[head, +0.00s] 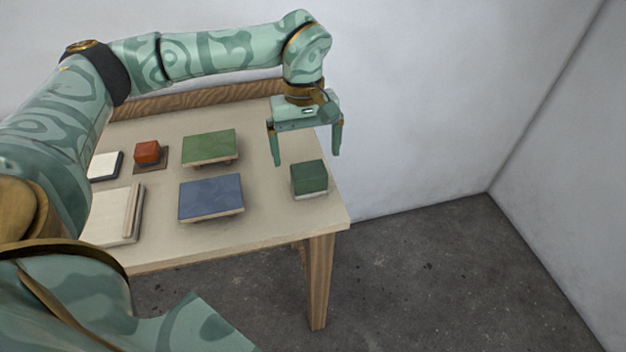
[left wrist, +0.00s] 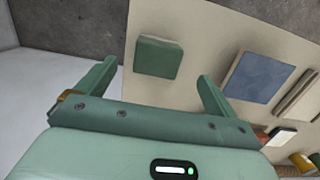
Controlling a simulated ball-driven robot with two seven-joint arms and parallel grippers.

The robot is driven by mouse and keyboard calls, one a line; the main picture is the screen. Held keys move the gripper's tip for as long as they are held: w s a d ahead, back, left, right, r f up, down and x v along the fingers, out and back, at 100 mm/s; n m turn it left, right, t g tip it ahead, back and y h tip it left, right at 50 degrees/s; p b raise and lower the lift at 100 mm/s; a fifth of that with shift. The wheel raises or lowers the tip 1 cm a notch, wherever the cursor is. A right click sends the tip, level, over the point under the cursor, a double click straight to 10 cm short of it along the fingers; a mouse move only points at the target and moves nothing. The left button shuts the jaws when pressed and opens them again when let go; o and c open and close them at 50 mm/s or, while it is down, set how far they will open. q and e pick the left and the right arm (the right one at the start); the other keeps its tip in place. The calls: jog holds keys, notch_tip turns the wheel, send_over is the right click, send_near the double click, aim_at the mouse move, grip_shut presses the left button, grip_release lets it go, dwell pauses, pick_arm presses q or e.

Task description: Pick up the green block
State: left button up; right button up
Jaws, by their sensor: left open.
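The dark green block (head: 309,178) sits near the right end of the table, with a pale layer at its base. My left gripper (head: 307,160) is open and empty, above the table, with its fingers pointing down a little above and behind the block in the head view. In the left wrist view the green block (left wrist: 157,57) lies beyond the fingertips, between the lines of the two open fingers (left wrist: 158,70). The block is apart from both fingers. My right gripper does not show.
On the table (head: 265,220) are a green raised platform (head: 209,147), a blue raised platform (head: 211,197), a red block (head: 147,152) on a brown pad, a white-topped item (head: 106,166) and a pale board (head: 112,217). The table's right edge is close to the green block.

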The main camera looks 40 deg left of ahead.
aim_at(308, 169)
pick_arm(q)
notch_tip(308, 169, down, 2)
jog(key=shift+d+f, duration=0.1)
jog(key=shift+s+f+b, duration=0.1)
jog(key=shift+f+b, duration=0.2)
jog(key=shift+f, duration=0.2)
jog(key=f, duration=0.1)
jog(key=f+b, duration=0.1)
jog(key=f, duration=0.1)
jog(key=f+b, duration=0.1)
jog(key=f, duration=0.1)
jog(key=shift+d+f, duration=0.15)
jog(key=shift+d, duration=0.1)
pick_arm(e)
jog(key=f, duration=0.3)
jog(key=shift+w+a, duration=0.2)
pick_arm(q)
jog(key=c, duration=1.1)
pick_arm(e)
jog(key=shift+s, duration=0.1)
